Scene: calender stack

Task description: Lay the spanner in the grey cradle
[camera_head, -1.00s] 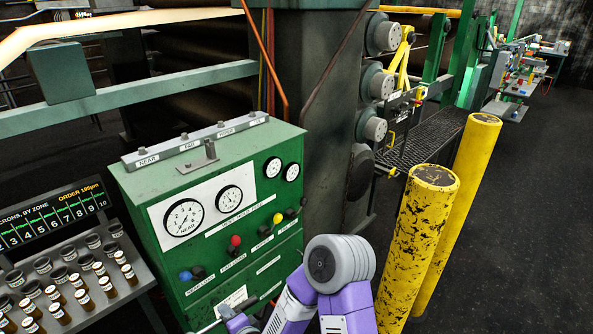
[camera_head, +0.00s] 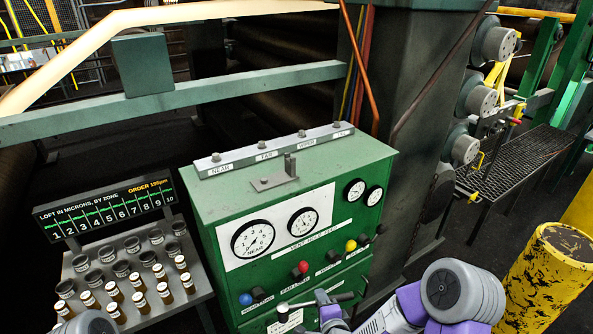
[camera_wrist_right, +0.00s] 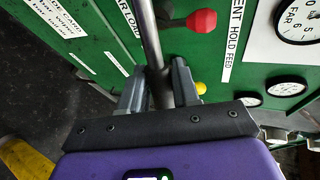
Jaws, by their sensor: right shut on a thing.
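The spanner, a slim grey metal bar, shows in the wrist view (camera_wrist_right: 149,38), running up out of the picture between the fingers of my right gripper (camera_wrist_right: 162,82). The gripper is shut on it. In the head view my right gripper (camera_head: 322,298) is low in front of the green cabinet, with the spanner (camera_head: 343,297) lying roughly level across it. What looks like the grey cradle (camera_head: 275,180) is a small flat plate with an upright tab on the cabinet's top, behind and above the gripper. It looks empty. My left gripper is not in view.
The green cabinet (camera_head: 375,158) has gauges and coloured knobs on its front, close to the gripper. A labelled grey bar (camera_head: 300,145) runs along its top's back edge. A rack with sample jars (camera_head: 140,235) stands left. A yellow post (camera_head: 545,280) stands right.

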